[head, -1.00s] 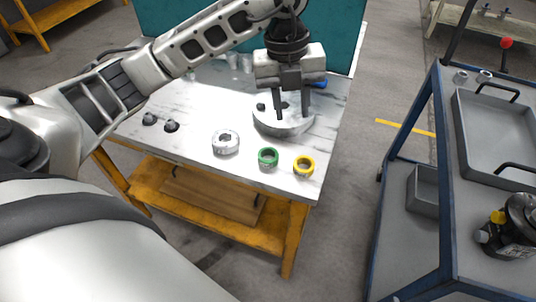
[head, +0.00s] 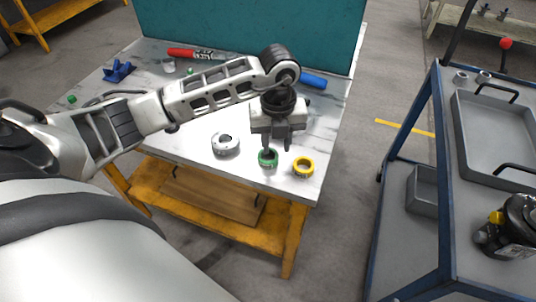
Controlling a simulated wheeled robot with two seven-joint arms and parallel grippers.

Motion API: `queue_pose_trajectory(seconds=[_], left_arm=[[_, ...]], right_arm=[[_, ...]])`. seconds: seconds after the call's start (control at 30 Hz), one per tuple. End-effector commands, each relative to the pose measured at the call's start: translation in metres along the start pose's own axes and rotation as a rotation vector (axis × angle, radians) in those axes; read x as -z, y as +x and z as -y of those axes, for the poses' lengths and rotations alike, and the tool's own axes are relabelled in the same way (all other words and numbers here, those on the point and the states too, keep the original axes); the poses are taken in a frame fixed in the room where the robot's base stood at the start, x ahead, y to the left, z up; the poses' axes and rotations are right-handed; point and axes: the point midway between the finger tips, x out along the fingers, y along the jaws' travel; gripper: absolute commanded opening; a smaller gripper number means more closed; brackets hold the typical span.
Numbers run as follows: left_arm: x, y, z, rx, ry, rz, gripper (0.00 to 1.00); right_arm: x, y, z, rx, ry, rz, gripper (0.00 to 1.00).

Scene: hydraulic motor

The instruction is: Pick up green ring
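The green ring (head: 268,158) lies on the marbled top of the workbench near its front edge, between a grey metal ring and a yellow ring. My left gripper (head: 279,147) points down just above and behind the green ring. Its two fingers are apart. The left finger overlaps the ring's rear edge in the picture; whether it touches, I cannot tell. The other finger is to the right of the ring. My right gripper is not in the head view.
The yellow ring (head: 303,167) is close on the right and the grey metal ring (head: 225,144) on the left. Blue and red-handled tools lie at the back of the workbench (head: 310,186). A blue-framed cart (head: 447,180) with a tray (head: 495,130) stands at right across a floor gap.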

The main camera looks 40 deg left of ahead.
Motion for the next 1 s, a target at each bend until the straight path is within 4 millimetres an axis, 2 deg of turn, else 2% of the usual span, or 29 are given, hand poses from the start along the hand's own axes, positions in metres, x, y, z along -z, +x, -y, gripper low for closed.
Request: queue_pose_trajectory(seconds=[0.1,0.2,0.47,0.6,1.0], left_arm=[[0.001,0.018,0.000,-0.002,0.000,-0.003,0.33],[0.001,0.028,0.000,0.000,0.000,-0.001,0.33],[0.000,0.031,0.000,0.000,0.001,0.000,0.33],[0.000,0.031,0.000,0.000,0.001,0.001,0.00],[0.000,0.030,0.000,0.001,0.000,0.001,0.00]], right_arm=[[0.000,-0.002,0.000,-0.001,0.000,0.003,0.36],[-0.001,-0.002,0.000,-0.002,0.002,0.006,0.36],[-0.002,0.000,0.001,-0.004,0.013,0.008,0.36],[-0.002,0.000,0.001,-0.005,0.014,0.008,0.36],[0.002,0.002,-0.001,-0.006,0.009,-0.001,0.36]])
